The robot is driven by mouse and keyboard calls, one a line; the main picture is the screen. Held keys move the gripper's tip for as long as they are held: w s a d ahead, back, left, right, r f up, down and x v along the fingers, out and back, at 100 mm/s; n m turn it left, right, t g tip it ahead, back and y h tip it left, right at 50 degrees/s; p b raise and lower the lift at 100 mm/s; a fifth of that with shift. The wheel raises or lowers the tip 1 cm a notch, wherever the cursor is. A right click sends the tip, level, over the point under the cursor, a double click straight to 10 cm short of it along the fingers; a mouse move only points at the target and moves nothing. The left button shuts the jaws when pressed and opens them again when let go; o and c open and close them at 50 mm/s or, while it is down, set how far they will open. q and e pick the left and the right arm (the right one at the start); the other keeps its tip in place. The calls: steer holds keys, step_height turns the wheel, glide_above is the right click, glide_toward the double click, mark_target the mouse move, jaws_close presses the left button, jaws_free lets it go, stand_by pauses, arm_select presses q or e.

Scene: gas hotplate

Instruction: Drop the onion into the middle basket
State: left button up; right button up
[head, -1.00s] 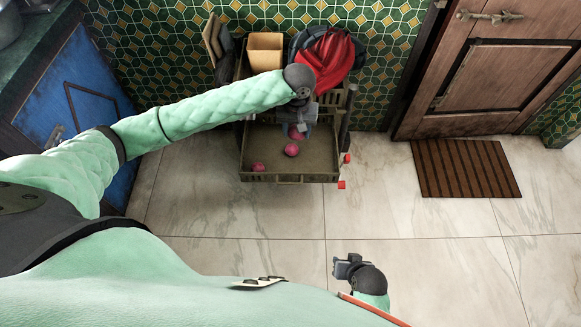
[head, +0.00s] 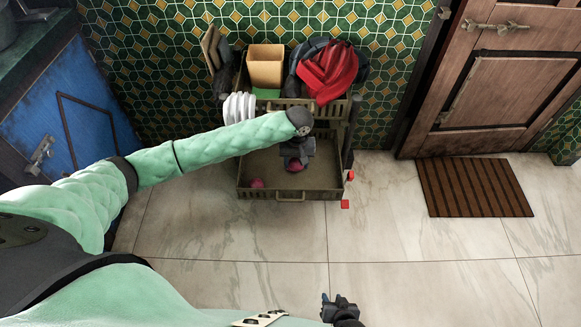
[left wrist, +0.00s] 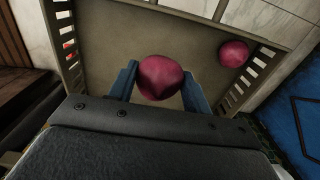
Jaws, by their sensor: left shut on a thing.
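A reddish-purple onion (left wrist: 160,77) sits between the blue fingers of my left gripper (left wrist: 162,92) in the left wrist view. In the head view, the left gripper (head: 296,162) is shut on this onion (head: 295,167), over the pulled-out brown basket (head: 320,187). I cannot tell if the onion touches the basket floor. A second onion (head: 257,184) lies near the basket's front left; it also shows in the left wrist view (left wrist: 234,53). My right gripper (head: 335,304) is low in the head view, away from the basket; its jaws are unclear.
The rack's upper level holds a tan box (head: 266,66), a red cloth (head: 327,74) and white plates (head: 239,108). Red pieces (head: 345,204) show beside the basket's right side. A striped mat (head: 474,187) lies right. The floor in front is clear.

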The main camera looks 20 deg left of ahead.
arm_select(q)
step_height(320, 180, down, 2)
steer(key=w+a, duration=0.2)
steer(key=a, duration=0.1)
glide_above(290, 177)
steer(key=shift+d+f+b, duration=0.1)
steer(key=shift+f+b, duration=0.35)
steer(key=shift+f, duration=1.7)
steer(key=shift+f+p, duration=0.35)
steer(key=shift+f, duration=0.25)
steer(key=o, duration=1)
